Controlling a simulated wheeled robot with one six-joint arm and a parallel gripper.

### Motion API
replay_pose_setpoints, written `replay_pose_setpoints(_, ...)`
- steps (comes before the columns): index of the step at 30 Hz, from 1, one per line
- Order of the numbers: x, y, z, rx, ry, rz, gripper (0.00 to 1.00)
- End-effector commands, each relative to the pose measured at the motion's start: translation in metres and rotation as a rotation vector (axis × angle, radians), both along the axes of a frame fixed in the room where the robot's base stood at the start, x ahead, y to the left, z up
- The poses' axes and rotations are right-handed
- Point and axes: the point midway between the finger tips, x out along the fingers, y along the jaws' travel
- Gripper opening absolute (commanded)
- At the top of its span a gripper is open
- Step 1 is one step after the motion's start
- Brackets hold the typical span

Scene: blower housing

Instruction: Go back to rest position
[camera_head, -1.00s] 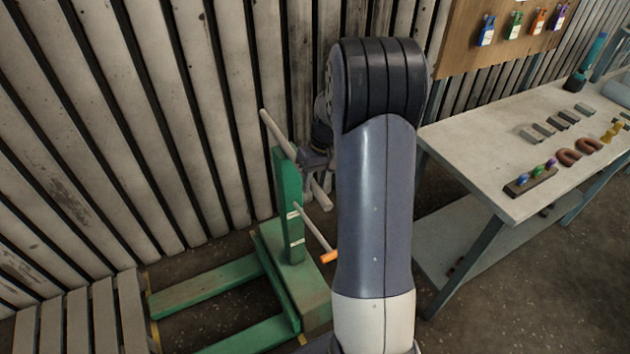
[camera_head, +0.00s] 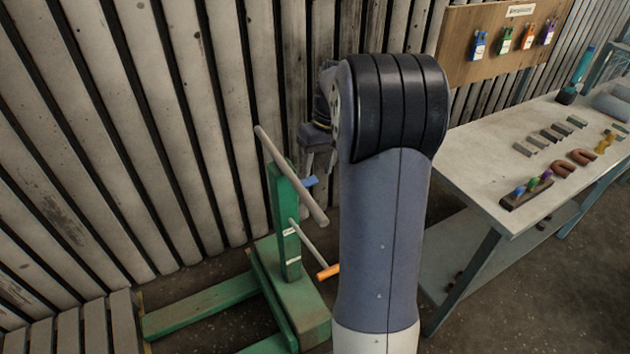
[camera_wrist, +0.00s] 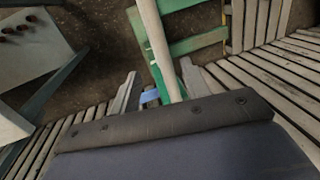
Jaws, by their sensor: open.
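My gripper (camera_head: 319,165) is up beside my arm, just above and behind the green stand (camera_head: 287,220). The upper grey bar (camera_head: 290,175) slants across the top of the stand. A small blue piece (camera_head: 310,181) shows near that bar, and also in the wrist view (camera_wrist: 149,96). My arm hides part of the scene.
A lower rod with an orange end (camera_head: 328,272) sticks out of the stand. A workbench (camera_head: 490,160) on the right carries small metal pieces and coloured items. Coloured tags hang on a brown board (camera_head: 490,50). A slatted wall (camera_head: 150,130) stands close behind the stand.

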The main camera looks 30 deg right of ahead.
Motion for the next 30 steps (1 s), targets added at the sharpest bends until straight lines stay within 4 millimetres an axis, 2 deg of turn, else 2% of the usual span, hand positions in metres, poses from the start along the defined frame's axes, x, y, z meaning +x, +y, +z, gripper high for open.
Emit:
replay_pose_setpoints(6,0.000,-0.002,0.009,0.000,0.000,0.000,0.44)
replay_pose_setpoints(17,-0.001,0.000,0.003,0.002,0.003,0.001,0.44)
replay_pose_setpoints(20,-0.001,0.002,-0.009,0.002,0.005,0.001,0.44)
replay_pose_setpoints(30,-0.001,0.014,-0.070,0.002,0.005,0.001,0.44)
